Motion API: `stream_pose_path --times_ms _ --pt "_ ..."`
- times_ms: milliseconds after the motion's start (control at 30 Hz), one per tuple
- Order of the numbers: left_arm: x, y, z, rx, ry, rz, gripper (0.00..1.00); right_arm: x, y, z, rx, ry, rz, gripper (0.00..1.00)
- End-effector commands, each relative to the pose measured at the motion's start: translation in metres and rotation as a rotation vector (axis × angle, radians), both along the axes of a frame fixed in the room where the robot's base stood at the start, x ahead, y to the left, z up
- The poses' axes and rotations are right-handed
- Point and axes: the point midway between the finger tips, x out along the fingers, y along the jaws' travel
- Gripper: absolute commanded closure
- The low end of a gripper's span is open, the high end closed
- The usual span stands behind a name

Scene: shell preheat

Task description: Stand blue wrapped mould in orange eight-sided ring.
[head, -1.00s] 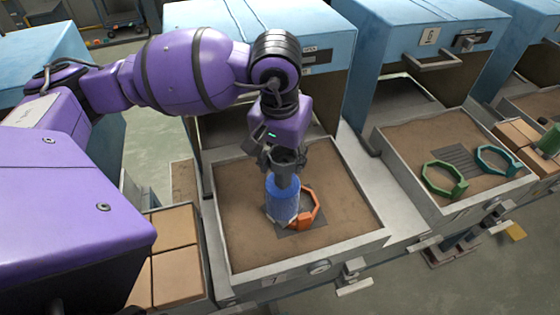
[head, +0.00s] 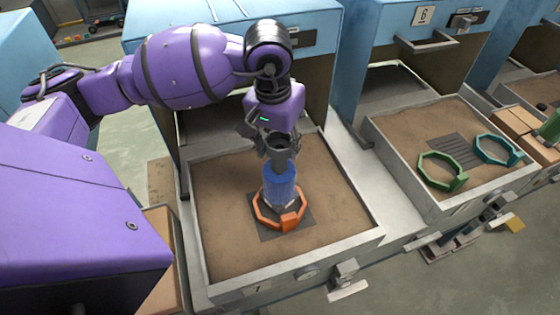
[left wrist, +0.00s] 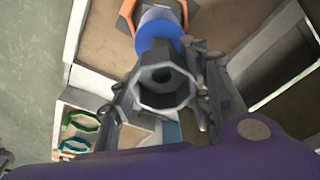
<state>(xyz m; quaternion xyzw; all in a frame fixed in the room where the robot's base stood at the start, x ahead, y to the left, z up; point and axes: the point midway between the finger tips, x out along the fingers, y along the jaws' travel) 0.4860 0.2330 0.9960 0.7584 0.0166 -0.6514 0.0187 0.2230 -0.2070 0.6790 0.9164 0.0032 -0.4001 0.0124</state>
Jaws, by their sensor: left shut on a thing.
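The blue wrapped mould (head: 280,186) is upright in the head view, with a grey cup-shaped top and a pale lower end. My left gripper (head: 279,148) is shut on its grey upper part. The orange eight-sided ring (head: 290,222) lies on a dark patch in the near tray. The mould's lower end appears inside the ring's outline; I cannot tell whether its base touches the tray. In the left wrist view the grey cup (left wrist: 160,88) is between the fingers, the blue wrap (left wrist: 158,34) beyond it, and the orange ring (left wrist: 127,14) shows beside the pale end.
The ring's tray (head: 355,240) has a raised grey rim and brown bed, before a blue open-fronted oven (head: 312,40). A second tray at right holds a green ring (head: 440,172) and a teal ring (head: 497,151). Brown bed around the orange ring is clear.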

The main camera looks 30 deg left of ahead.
Motion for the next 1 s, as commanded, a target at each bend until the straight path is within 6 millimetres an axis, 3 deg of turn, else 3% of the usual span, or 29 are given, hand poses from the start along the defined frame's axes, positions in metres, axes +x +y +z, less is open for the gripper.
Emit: stream_pose_path --times_ms 400,867,900,1000 --pt "0.000 0.000 -0.041 -0.001 -0.002 0.000 1.00 -0.016 -0.002 -0.006 -0.002 0.035 0.004 0.60" --pt "0.000 0.000 -0.051 0.000 0.000 0.000 1.00 -0.015 0.000 -0.011 -0.002 0.034 0.009 0.60" --pt "0.000 0.000 -0.052 0.001 0.002 0.000 0.54 -0.014 0.000 -0.010 -0.002 0.033 0.009 0.60" --pt "0.000 0.000 -0.050 0.000 0.000 0.000 0.41 -0.013 0.000 -0.009 -0.002 0.029 0.007 0.60"
